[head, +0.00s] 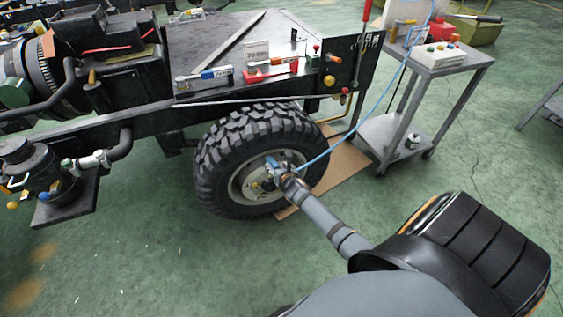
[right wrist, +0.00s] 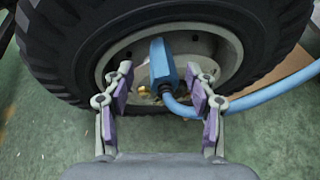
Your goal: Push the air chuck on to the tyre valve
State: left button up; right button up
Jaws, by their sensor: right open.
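The tyre (head: 215,155) stands upright on its wheel under the chassis, with a pale hub (head: 245,185). The blue air chuck (right wrist: 164,64) is at the wheel hub in the right wrist view, with its blue hose (right wrist: 245,103) running off to the right. A brass-coloured part (right wrist: 144,91) shows just left of the chuck's lower end. I cannot tell whether this is the valve. My right gripper (head: 280,170) is in front of the hub. In the right wrist view its fingers (right wrist: 162,85) are spread on both sides of the chuck, with gaps between. My left gripper is not seen.
The blue hose rises to a grey cart (head: 440,62) at the right. A brown board (head: 345,165) lies on the floor by the tyre. The chassis deck (head: 225,50) overhangs the wheel and carries small tools. The green floor (head: 490,155) at right is clear.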

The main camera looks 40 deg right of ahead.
jog(key=v, duration=0.7)
jog(key=shift+s+r, duration=0.1)
jog(key=shift+r, duration=0.05)
dwell(0.3)
jog(key=s+f+m+g, duration=0.2)
jog(key=s+f+m, duration=0.2)
jog(key=f, duration=0.4)
jog(key=s+f+m+g, duration=0.1)
jog(key=s+f+m, duration=0.3)
jog(key=f, duration=0.3)
jog(key=s+a+f+m+g+y, duration=0.25)
jog(key=s+f+m+g, duration=0.25)
jog(key=s+f+m, duration=1.15)
jog(key=s+a+f+m+g+p, duration=0.1)
jog(key=s+a+f+m, duration=0.15)
jog(key=s, duration=0.65)
jog(key=s+a+f+m+g+p, duration=0.1)
jog(key=s+a+m+g, duration=0.15)
jog(key=s, duration=0.65)
notch_tip(320, 180, up, 11)
jog(key=p, duration=1.1)
jog(key=shift+d+t, duration=0.35)
